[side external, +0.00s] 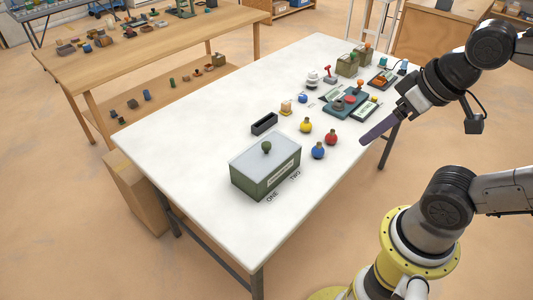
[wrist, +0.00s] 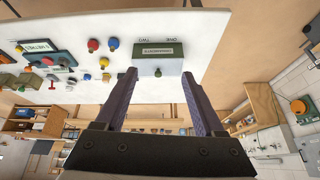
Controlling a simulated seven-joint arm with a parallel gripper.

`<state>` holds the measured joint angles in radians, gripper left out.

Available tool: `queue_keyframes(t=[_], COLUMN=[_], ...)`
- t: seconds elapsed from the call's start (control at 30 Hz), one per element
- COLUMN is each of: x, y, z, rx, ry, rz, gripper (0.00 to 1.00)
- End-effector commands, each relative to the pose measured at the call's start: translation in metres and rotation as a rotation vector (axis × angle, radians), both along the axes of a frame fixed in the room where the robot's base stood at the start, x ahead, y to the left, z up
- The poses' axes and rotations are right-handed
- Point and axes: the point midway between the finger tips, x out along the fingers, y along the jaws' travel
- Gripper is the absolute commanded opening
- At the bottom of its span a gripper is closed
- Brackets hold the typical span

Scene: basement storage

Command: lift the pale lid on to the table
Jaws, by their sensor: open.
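The pale grey lid (side external: 252,153) lies flat on top of a dark green box (side external: 281,176) near the front of the white table (side external: 215,215). A round green knob (side external: 266,146) stands up from the lid's middle. In the wrist view the labelled box (wrist: 145,61) appears upside down beyond my fingers, with the knob (wrist: 158,72) between their tips. My gripper (side external: 364,140) is open and empty, off to the right of the box near the table's right edge. Its two fingers (wrist: 160,76) are apart and touch nothing.
Blue (side external: 318,150), red (side external: 331,137) and yellow (side external: 305,126) round knobbed objects stand between the box and my gripper. A black open tray (side external: 264,124) sits behind the box. Several devices crowd the table's far end. The table's left front is clear.

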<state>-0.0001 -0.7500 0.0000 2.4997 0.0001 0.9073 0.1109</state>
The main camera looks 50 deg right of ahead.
Motion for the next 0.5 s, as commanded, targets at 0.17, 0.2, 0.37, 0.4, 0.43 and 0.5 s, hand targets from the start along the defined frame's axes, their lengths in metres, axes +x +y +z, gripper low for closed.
queue_keyframes(t=[0.17, 0.2, 0.37, 0.4, 0.43, 0.5], x=[0.018, 0.027, 0.078, 0.094, 0.106, 0.134], y=[0.0, 0.0, -0.001, -0.001, -0.002, -0.003], z=[0.031, 0.039, 0.065, 0.068, 0.07, 0.07], rx=[0.148, 0.185, 0.329, 0.36, 0.38, 0.421], ry=[-0.029, -0.024, 0.025, 0.043, 0.058, 0.088], rz=[-0.27, -0.341, -0.649, -0.729, -0.786, -0.912], gripper=[0.71, 0.71, 0.71, 0.71, 0.71, 0.71])
